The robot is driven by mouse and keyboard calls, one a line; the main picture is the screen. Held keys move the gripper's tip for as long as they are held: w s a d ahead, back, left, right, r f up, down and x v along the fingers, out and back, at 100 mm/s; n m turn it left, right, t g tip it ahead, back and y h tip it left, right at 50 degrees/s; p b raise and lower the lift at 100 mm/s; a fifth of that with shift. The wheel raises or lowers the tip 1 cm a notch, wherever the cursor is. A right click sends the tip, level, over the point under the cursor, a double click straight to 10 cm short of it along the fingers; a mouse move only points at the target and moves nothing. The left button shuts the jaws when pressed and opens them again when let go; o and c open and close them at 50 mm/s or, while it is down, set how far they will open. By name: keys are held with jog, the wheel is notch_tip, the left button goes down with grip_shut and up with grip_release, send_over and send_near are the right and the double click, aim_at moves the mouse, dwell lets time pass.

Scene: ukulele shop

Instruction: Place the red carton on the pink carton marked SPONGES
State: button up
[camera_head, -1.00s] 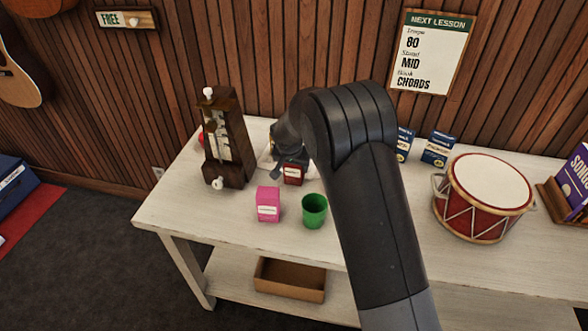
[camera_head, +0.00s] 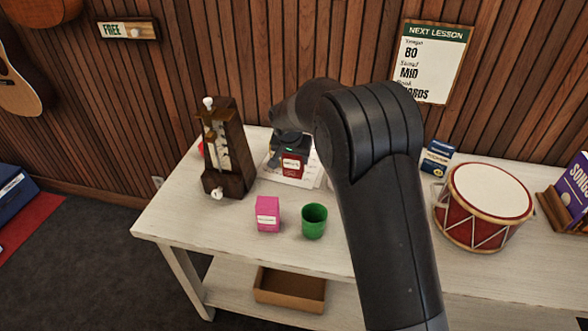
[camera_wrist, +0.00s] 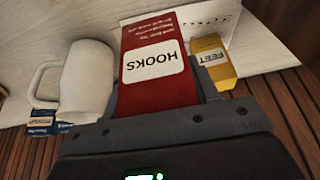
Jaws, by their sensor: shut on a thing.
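The red carton, labelled HOOKS, (camera_wrist: 150,38) fills the middle of the wrist view between the jaws of my gripper (camera_wrist: 160,105). My gripper is shut on it. In the head view the red carton (camera_head: 292,166) shows below my gripper, near the back of the table, over a white paper sheet; its height above the sheet is hard to tell. The pink carton (camera_head: 267,218) stands upright on the table, nearer the front and slightly left of the red carton. Its white label is too small to read, and its top is bare.
A green cup (camera_head: 314,222) stands just right of the pink carton. A wooden metronome (camera_head: 227,150) stands to its left rear. The wrist view shows a white mug (camera_wrist: 85,78) and a yellow carton (camera_wrist: 214,62). A drum (camera_head: 478,215) is at right.

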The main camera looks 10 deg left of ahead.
jog(key=s+d+r, duration=0.4)
jog(key=s+r, duration=0.3)
jog(key=s, duration=0.1)
jog(key=s+d+r, duration=0.3)
jog(key=s+r, duration=0.4)
jog(key=r, duration=0.1)
send_over(268, 200)
notch_tip(268, 200, down, 7)
jog(key=shift+n, duration=0.3)
jog(key=shift+f, duration=2.2)
jog(key=shift+f, duration=0.15)
jog(key=o, duration=1)
jog(key=shift+o, duration=0.2)
